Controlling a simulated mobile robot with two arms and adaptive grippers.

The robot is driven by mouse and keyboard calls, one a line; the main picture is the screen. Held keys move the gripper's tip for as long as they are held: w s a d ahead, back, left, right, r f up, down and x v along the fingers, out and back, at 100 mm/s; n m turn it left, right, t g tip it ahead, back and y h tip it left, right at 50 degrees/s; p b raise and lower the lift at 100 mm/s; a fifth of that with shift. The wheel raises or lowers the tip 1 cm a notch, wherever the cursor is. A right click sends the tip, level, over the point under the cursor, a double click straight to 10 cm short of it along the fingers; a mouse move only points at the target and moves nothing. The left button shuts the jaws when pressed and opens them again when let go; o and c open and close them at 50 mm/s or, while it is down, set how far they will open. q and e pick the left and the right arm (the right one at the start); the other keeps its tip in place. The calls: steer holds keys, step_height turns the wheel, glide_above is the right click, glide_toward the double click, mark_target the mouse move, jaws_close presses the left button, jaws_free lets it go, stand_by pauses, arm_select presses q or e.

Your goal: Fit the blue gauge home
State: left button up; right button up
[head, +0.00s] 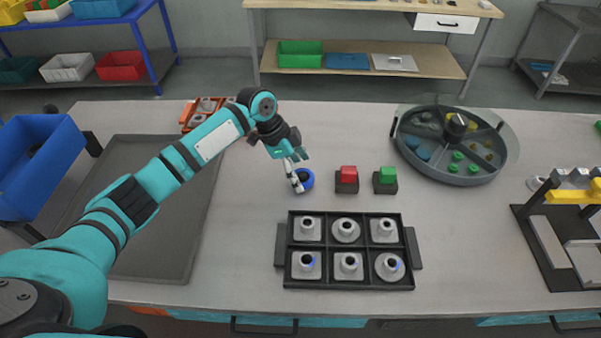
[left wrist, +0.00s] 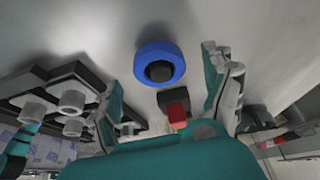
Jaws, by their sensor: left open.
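The blue gauge (head: 306,178) is a round blue ring with a dark centre, lying on the bench top. It also shows in the left wrist view (left wrist: 150,49), between and ahead of my fingers. My left gripper (head: 299,172) is open at the gauge, one finger partly covering it in the head view; I cannot tell if they touch. A black tray (head: 346,288) in front holds several grey pieces with raised collars. The lower left piece (head: 306,266) and the lower right piece (head: 388,268) carry small blue marks. My right gripper is out of view.
A red block (head: 348,173) and a green block (head: 387,174) on black bases stand right of the gauge. A round grey carousel (head: 480,180) stands at the back right, a black stand (head: 545,240) at the right.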

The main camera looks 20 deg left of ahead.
arm_select(q)
steer(key=v, duration=1)
steer(key=shift+a+r, duration=0.1)
steer(key=shift+r, duration=0.05)
